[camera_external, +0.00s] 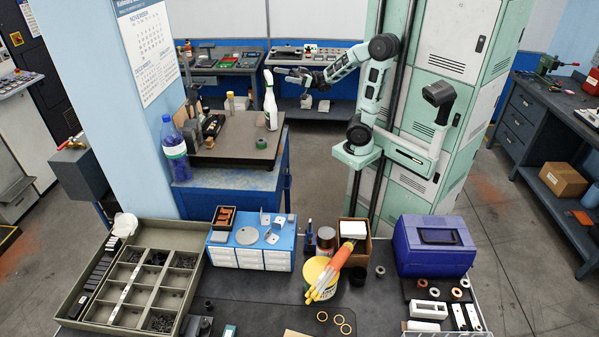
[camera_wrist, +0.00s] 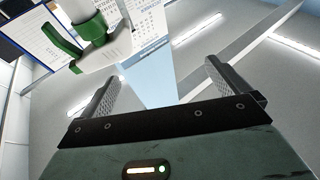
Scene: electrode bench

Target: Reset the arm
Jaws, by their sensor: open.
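My arm reaches left from the column in the external view, with the elbow raised and the forearm sloping down to the wrist. I cannot tell how far the bottle is from the gripper in depth.
A blue pillar with a calendar (camera_external: 149,45) stands left. The front table holds a compartment tray (camera_external: 187,308), yellow tub (camera_external: 318,278) and blue toolbox (camera_external: 433,246).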

